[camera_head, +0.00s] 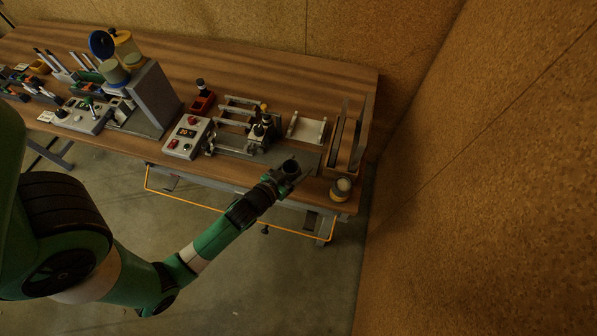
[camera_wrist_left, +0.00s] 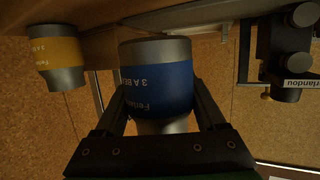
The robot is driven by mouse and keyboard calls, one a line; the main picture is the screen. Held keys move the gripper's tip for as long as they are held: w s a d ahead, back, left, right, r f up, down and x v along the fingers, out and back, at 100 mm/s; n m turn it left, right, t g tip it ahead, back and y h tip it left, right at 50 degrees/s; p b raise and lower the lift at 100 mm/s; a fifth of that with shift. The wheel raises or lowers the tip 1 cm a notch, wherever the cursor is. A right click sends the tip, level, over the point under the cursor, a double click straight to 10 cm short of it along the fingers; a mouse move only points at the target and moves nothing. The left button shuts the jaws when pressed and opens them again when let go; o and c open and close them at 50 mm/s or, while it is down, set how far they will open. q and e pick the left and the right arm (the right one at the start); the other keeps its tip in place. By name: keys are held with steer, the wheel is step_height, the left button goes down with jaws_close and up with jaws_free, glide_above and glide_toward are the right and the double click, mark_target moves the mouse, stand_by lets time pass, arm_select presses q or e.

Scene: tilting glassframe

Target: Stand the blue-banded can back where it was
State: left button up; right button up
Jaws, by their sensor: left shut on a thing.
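The blue-banded can (camera_wrist_left: 158,85) is grey with a blue band and white lettering. In the left wrist view it fills the middle, between the two black fingers of my left gripper (camera_wrist_left: 160,100). The fingers are shut on its sides. In the head view my left gripper (camera_head: 282,175) is at the bench's front edge, right of centre, with the can's dark round end (camera_head: 291,167) showing at its tip. The can's axis runs nearly parallel to that of the yellow-banded can nearby. I cannot tell whether the held can touches the bench. My right gripper is out of view.
The yellow-banded can (camera_head: 342,188) stands at the bench's front right corner; it also shows in the left wrist view (camera_wrist_left: 57,52). A wooden rack (camera_head: 347,145) is behind it. A control box (camera_head: 188,137) and black fixture (camera_head: 262,128) stand left. Cork walls close the right side.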

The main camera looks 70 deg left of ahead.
mark_target(299, 172)
arm_select(q)
steer(key=f+b, duration=0.1)
steer(key=f, duration=0.2)
steer(key=shift+w+a+f+b, duration=0.1)
steer(key=shift+w+b, duration=0.25)
steer(key=shift+w, duration=0.05)
steer(key=shift+f, duration=0.4)
steer(key=shift+s, duration=0.1)
steer(key=shift+r, duration=0.1)
steer(key=o, duration=1.5)
steer(key=shift+o, duration=0.2)
